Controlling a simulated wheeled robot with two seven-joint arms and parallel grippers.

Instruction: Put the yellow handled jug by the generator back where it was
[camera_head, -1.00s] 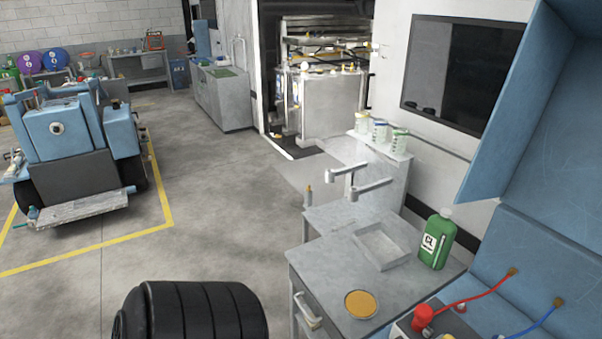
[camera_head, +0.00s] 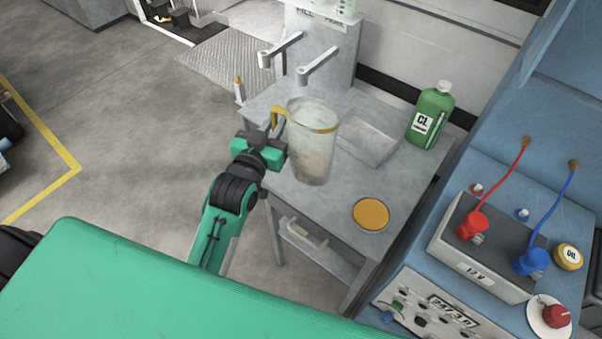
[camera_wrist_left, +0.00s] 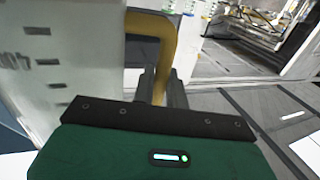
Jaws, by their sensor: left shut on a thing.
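The jug (camera_head: 314,150) is clear, with a yellow handle and a yellow band near its rim. It shows upright in the head view, over or on the grey side table (camera_head: 330,212); I cannot tell whether its base touches. My left gripper (camera_head: 276,138) is on the jug's left side, shut on the yellow handle (camera_head: 277,118). In the left wrist view the handle (camera_wrist_left: 160,42) runs down between the fingers, with the jug's wall (camera_wrist_left: 62,65) to the left. My right gripper is not in view.
A yellow round lid (camera_head: 371,214) lies near the table's front edge. A shallow grey tray (camera_head: 368,138) and a green CL bottle (camera_head: 431,115) stand behind. Two pump spouts (camera_head: 318,64) overhang the table's back. The blue generator (camera_head: 500,184), with red and blue cables, is on the right.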

